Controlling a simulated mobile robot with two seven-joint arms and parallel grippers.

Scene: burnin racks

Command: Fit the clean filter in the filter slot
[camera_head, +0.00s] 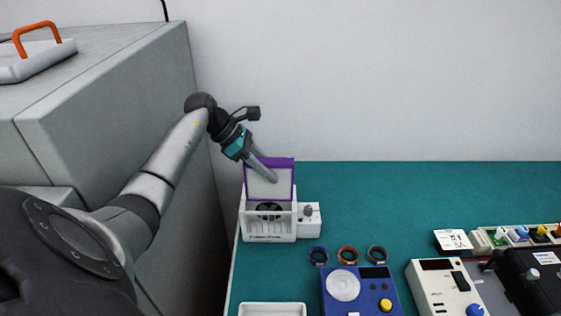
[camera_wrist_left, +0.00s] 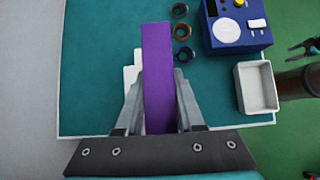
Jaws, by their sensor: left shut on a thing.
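The clean filter (camera_head: 283,184) is a pale panel with a purple frame. In the head view it stands upright at the top of a white fan housing (camera_head: 268,238), whose dark fan shows below it. I cannot tell how far its lower edge is inside the filter slot. My left gripper (camera_head: 269,178) is shut on the filter. In the left wrist view the filter's purple edge (camera_wrist_left: 157,70) lies between the two fingers of the left gripper (camera_wrist_left: 158,88), hiding most of the housing (camera_wrist_left: 131,75).
A small white box with a grey knob (camera_head: 309,218) adjoins the housing. Rings (camera_head: 347,255), a blue device (camera_head: 362,292) and a white tray (camera_head: 272,309) are nearer the front. A large grey cabinet (camera_head: 110,110) stands left. The teal mat (camera_head: 430,195) is clear behind the devices.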

